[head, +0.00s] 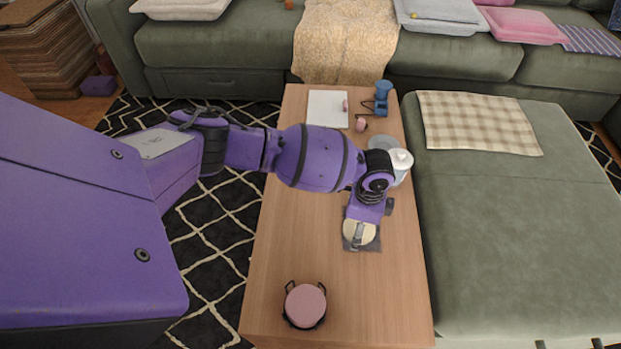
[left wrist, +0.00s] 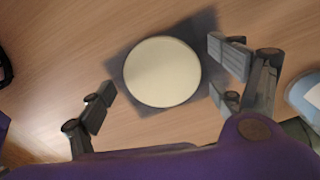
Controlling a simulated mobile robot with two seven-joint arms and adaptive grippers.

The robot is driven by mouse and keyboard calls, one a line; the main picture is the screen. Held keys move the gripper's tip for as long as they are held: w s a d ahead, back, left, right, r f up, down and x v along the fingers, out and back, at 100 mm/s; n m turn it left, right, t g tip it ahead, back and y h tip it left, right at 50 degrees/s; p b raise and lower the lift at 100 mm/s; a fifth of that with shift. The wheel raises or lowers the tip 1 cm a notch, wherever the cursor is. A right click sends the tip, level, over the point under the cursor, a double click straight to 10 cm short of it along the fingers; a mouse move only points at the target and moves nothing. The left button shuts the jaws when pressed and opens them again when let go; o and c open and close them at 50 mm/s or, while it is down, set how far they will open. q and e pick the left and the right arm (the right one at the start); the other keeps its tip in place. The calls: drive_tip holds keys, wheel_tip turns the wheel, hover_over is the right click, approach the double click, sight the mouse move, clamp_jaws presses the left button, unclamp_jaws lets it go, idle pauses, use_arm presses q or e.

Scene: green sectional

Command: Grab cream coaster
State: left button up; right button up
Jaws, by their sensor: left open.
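The cream coaster (head: 358,231) is a round pale disc lying on a grey square mat (head: 374,244) on the wooden table. It also shows in the left wrist view (left wrist: 162,72), on the dark grey square (left wrist: 125,52). My left gripper (head: 358,238) is over the coaster and partly hides it in the head view. In the left wrist view my left gripper (left wrist: 163,92) is open, with fingers at the left and right of the coaster and nothing between them held. My right gripper is not in view.
A pink round item in a black holder (head: 305,305) stands at the table's near end. A white lidded pot (head: 401,161) on a plate, a white sheet (head: 327,109) and a blue object (head: 383,92) are farther back. The green sectional (head: 510,220) borders the table's right side.

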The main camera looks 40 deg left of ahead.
use_arm(q)
drive_tip(key=shift+w+r, duration=0.15)
drive_tip(key=shift+r, duration=0.05)
drive_tip(key=c, duration=1.3)
drive_tip(key=shift+o, duration=0.2)
drive_tip(key=shift+d+r, duration=0.1)
